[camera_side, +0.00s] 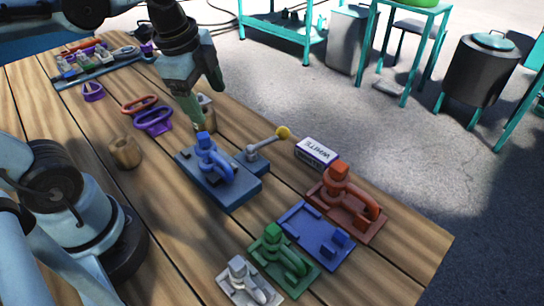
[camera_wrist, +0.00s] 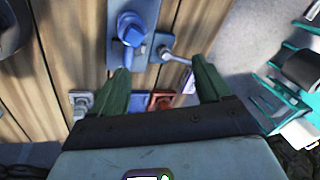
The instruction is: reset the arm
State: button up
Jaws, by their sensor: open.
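My gripper (camera_side: 197,120) hangs over the wooden table, pointing down, just behind the blue base with a blue upright part (camera_side: 213,165). In the wrist view my gripper (camera_wrist: 160,66) shows two green fingers spread well apart, with nothing held between them. The blue part (camera_wrist: 131,32) lies ahead of the fingers in that view. A metal lever with a yellow ball knob (camera_side: 283,132) stands on a small mount at the right of the blue base. Whether the fingertips touch anything is hard to tell.
A white-labelled box (camera_side: 317,153), a red fixture (camera_side: 345,205), a blue plate (camera_side: 316,236), a green fixture (camera_side: 283,258) and a white fixture (camera_side: 247,284) line the table's right side. Wooden cylinder (camera_side: 125,152), purple ring (camera_side: 153,121) and tray (camera_side: 98,70) lie left.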

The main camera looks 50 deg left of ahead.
jog(key=f+n+t, duration=0.1)
jog(key=n, duration=0.3)
jog(key=w+f+n+t, duration=0.1)
jog(key=n, duration=0.3)
jog(key=d+f+n+t, duration=0.1)
jog(key=f+n+t, duration=0.1)
jog(key=n, duration=0.3)
jog(key=shift+w+d, duration=0.1)
jog(key=shift+w, duration=0.2)
